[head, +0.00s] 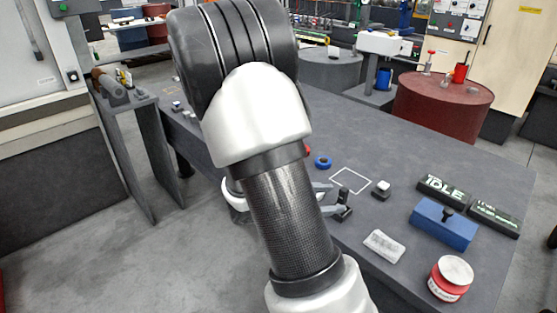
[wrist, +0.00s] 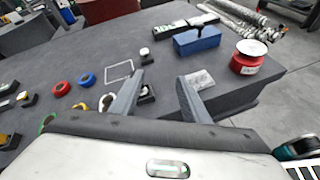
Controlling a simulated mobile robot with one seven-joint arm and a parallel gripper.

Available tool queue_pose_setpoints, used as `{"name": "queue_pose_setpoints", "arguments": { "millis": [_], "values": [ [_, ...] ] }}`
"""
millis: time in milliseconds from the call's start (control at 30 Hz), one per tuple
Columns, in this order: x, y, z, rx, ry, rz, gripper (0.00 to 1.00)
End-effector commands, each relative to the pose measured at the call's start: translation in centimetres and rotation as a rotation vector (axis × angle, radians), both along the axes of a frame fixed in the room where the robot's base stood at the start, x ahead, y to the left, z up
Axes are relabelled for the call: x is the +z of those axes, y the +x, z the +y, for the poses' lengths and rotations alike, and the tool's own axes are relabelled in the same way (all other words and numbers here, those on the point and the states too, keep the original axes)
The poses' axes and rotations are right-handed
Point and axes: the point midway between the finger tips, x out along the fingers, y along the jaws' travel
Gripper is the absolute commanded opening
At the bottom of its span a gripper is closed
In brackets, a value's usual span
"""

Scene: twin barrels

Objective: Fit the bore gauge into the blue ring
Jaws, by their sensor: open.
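The blue ring (head: 323,162) lies flat on the grey table. It also shows in the wrist view (wrist: 87,80), left of my gripper. My gripper (wrist: 160,78) is open and empty, above the table's near edge; in the head view my arm hides most of it. A small dark stand (wrist: 147,94) sits by the left finger, partly hidden behind it. Another dark stand with a pale top (wrist: 146,56) is farther back. I cannot tell for sure which piece is the bore gauge.
Red (wrist: 62,88), yellow (wrist: 80,106) and green (wrist: 47,119) rings lie near the blue ring. A white square outline (head: 350,180) marks the table. A blue block with a black knob (head: 443,224), a clear pack (head: 384,246) and a red-and-white tin (head: 450,278) are to the right.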

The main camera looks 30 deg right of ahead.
Motion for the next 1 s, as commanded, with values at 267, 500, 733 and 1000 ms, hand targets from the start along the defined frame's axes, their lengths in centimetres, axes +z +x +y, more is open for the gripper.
{"name": "queue_pose_setpoints", "arguments": {
  "millis": [267,500,733,1000],
  "values": [
    [-5.6,4.1,-1.0,0.294,-0.165,0.263,0.42],
    [-7.2,5.2,-3.8,0.319,-0.177,0.286,0.42],
    [-8.7,6.5,-8.5,0.318,-0.176,0.285,0.42],
    [-9.7,7.6,-11.9,0.319,-0.176,0.283,0.42]
  ]
}}
